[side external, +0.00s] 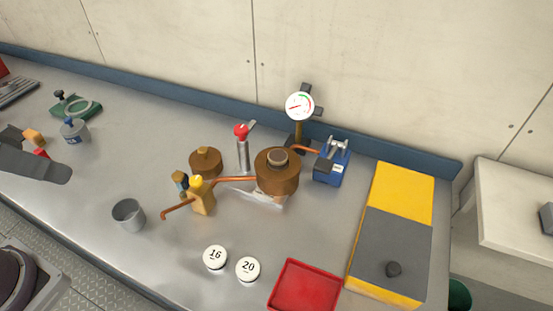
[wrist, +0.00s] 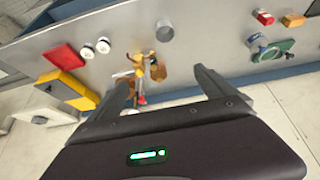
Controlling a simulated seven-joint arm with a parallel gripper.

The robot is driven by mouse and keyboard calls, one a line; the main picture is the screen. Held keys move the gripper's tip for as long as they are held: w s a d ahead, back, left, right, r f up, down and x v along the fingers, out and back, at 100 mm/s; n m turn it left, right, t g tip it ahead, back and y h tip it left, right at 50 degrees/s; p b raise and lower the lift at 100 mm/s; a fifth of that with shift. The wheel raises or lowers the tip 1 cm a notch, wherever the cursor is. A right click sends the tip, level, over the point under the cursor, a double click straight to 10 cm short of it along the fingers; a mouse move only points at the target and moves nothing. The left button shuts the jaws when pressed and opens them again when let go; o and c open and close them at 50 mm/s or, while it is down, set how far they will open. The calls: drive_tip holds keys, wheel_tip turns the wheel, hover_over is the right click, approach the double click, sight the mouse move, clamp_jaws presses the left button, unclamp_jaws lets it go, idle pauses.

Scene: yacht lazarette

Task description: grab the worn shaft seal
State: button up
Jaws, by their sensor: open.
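No part is plainly recognisable as the worn shaft seal. One candidate is a small dark lump (side external: 393,269) on the grey half of a yellow-and-grey box (side external: 404,195). Another is a pale ring (side external: 84,107) on a green tray (side external: 62,112) at the far left. I cannot tell which, if either, it is. My gripper (wrist: 165,88) is open, with nothing visible between its fingers in the wrist view. In the side external view its dark grey parts enter at the left edge, near an orange block (side external: 33,137) and a red block (side external: 41,153).
A copper pot (side external: 277,180) with a long pipe, a gauge (side external: 300,106) and a blue device (side external: 331,166) crowd the bench middle. A metal cup (side external: 128,214), discs marked 16 (side external: 215,257) and 20 (side external: 247,269), and a red tray (side external: 304,288) are nearer the front.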

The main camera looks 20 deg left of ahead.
drive_tip(key=shift+c, duration=0.2)
drive_tip(key=c, duration=0.6)
